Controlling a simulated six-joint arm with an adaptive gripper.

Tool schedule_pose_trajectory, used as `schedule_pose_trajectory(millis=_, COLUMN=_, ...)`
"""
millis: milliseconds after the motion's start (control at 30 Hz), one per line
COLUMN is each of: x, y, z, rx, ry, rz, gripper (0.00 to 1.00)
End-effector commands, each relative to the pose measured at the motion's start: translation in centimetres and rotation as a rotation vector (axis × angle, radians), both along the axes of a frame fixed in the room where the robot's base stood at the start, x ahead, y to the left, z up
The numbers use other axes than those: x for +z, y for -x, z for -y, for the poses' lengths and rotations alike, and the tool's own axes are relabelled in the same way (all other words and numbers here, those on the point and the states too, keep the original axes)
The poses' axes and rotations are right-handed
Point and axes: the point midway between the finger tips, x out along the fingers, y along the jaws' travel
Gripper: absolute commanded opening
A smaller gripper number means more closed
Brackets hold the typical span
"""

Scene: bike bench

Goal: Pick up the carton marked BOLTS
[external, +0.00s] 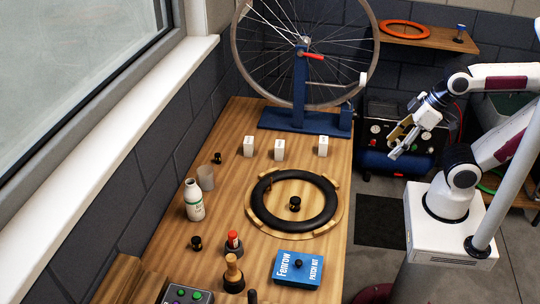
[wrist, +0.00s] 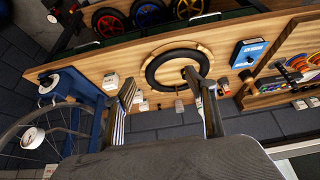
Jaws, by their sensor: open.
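Three small white cartons stand in a loose row on the wooden bench, in front of the wheel stand: a left one (external: 249,146), a middle one (external: 280,151) and a right one (external: 323,146). Each has a small dark label that is too small to read, so I cannot tell which is BOLTS. In the wrist view, one carton (wrist: 111,81) shows beside the left finger, with others (wrist: 139,97) just right of that finger. My gripper (external: 397,143) is open and empty, in the air off the bench's right side, apart from the cartons.
A bicycle wheel on a blue stand (external: 300,90) rises behind the cartons. A black tyre ring (external: 295,228) lies on a wooden round in front. A white bottle (external: 194,200), a cup (external: 206,177) and a blue patch kit (external: 299,268) are on the bench. A window wall bounds the left.

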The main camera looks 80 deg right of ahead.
Motion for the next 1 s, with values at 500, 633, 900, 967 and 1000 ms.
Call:
schedule_pose_trajectory(millis=500, x=1.0, y=-5.9, z=2.6, rx=-0.052, ry=0.054, rz=0.069, gripper=0.56)
schedule_pose_trajectory(millis=633, x=1.3, y=-8.8, z=3.9, rx=-0.071, ry=0.08, rz=0.105, gripper=0.56)
schedule_pose_trajectory(millis=900, x=1.7, y=-14.9, z=6.6, rx=-0.094, ry=0.128, rz=0.182, gripper=0.56)
schedule_pose_trajectory(millis=967, x=1.7, y=-16.2, z=7.2, rx=-0.097, ry=0.137, rz=0.199, gripper=0.56)
schedule_pose_trajectory(millis=1000, x=1.7, y=-17.1, z=7.6, rx=-0.099, ry=0.143, rz=0.21, gripper=0.56)
